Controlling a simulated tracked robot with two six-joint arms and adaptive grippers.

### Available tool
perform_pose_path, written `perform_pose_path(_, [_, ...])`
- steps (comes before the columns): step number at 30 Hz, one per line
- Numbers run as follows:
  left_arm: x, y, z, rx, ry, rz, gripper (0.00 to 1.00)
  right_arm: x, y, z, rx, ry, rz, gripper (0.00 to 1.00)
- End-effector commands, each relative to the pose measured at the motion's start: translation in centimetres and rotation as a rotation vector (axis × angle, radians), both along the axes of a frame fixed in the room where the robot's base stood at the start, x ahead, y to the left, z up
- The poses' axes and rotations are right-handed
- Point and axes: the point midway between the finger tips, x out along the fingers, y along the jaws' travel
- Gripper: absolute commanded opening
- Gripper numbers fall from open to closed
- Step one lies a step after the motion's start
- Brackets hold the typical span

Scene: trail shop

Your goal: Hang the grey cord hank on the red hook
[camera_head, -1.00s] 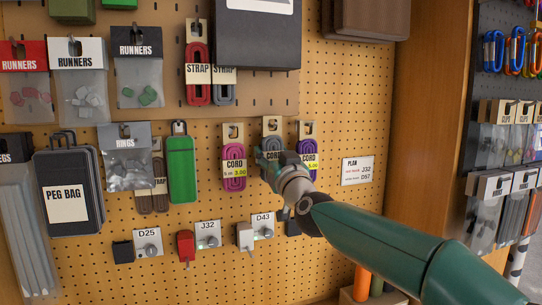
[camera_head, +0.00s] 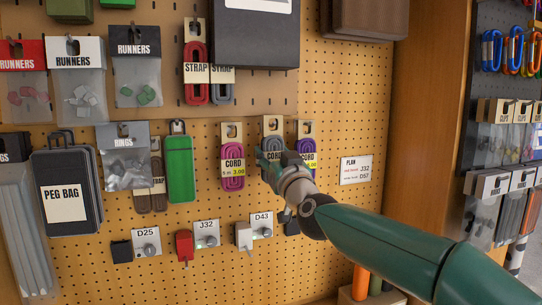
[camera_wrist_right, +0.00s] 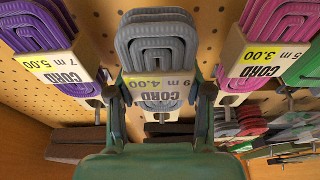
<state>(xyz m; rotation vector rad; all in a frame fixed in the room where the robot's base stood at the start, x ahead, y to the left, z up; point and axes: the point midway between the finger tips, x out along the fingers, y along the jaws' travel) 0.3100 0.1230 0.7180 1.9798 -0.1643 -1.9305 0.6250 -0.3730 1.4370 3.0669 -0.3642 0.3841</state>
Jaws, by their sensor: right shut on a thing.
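The grey cord hank (camera_head: 272,140) is on a card between the pink and purple cords on the pegboard, level with them. In the right wrist view the grey hank (camera_wrist_right: 157,48) has a yellow price label. My right gripper (camera_head: 271,160) is shut on this hank; in the wrist view its fingers (camera_wrist_right: 160,92) press on both sides of the card. The gripper covers the hank's lower part in the head view. The red hook (camera_head: 185,245) is lower left, beside the J32 tag (camera_head: 207,233), with nothing on it. My left gripper is not in view.
The pink cord (camera_head: 233,178) and purple cord (camera_head: 307,146) hang close on either side. A green case (camera_head: 180,170) hangs above the red hook. A plan card (camera_head: 356,170) is at right.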

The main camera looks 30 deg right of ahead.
Motion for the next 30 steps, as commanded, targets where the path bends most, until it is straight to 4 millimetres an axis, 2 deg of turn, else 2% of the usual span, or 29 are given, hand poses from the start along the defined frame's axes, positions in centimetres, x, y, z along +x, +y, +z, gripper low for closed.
perform_pose_path(30, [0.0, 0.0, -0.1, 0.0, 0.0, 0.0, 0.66, -2.7, 0.7, 0.1, 0.0, -0.001, 0.001, 0.2])
